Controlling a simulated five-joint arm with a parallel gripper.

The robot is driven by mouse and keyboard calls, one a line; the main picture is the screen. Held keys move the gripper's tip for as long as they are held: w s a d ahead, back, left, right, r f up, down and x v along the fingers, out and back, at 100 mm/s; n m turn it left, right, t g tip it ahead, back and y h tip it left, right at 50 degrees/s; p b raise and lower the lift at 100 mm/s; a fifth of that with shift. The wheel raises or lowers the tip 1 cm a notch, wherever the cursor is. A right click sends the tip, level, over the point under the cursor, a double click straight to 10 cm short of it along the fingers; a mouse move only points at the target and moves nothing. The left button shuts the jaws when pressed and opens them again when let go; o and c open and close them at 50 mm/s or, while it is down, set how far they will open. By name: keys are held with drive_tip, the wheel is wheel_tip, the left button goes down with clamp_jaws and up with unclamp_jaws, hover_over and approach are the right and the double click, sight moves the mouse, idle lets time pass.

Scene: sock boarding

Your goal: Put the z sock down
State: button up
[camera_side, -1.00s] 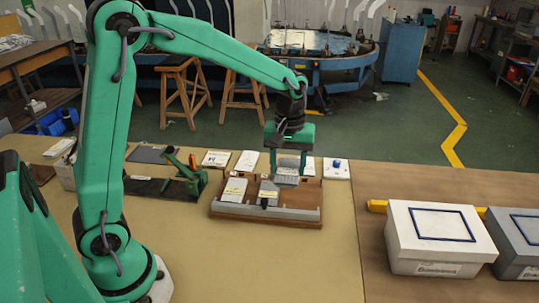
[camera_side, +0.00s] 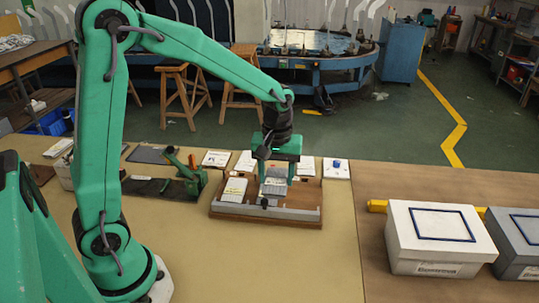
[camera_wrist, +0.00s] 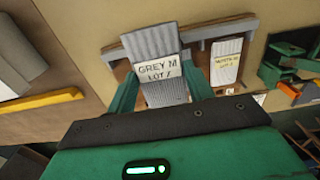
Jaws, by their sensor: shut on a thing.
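My gripper (camera_side: 274,182) points down over the middle of a low wooden tray (camera_side: 225,212) with a grey front rail. It is shut on a grey ribbed sock (camera_wrist: 150,42), whose white label reads about "GREY M, LOT 7" in the wrist view. In the side view the held grey sock (camera_side: 273,186) shows between the fingers, low over the tray. I cannot tell whether it touches what lies under it. A paler sock (camera_side: 235,188) with a yellowish label lies to its left in the tray; it also shows in the wrist view (camera_wrist: 227,62).
White cards (camera_side: 246,161) lie behind the tray, one with a blue object (camera_side: 336,164) on it. A green tool (camera_side: 188,178) stands to the left. A white lidded box (camera_side: 437,250) and a grey box (camera_side: 518,255) stand at the right. The front table is clear.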

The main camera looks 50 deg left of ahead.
sight(268, 171)
drive_tip(key=w+a+f, duration=0.1)
drive_tip(key=a, duration=0.1)
drive_tip(key=w+a+f, duration=0.1)
drive_tip(key=a+f, duration=0.2)
drive_tip(key=a, duration=0.2)
drive_tip(key=shift+w+f, duration=0.25)
drive_tip(key=shift+w, duration=0.15)
drive_tip(key=shift+f, duration=2)
drive_tip(key=shift+f, duration=0.15)
drive_tip(key=o, duration=1)
drive_tip(key=shift+c, duration=0.2)
wheel_tip(268, 171, up, 12)
drive_tip(key=shift+r, duration=0.2)
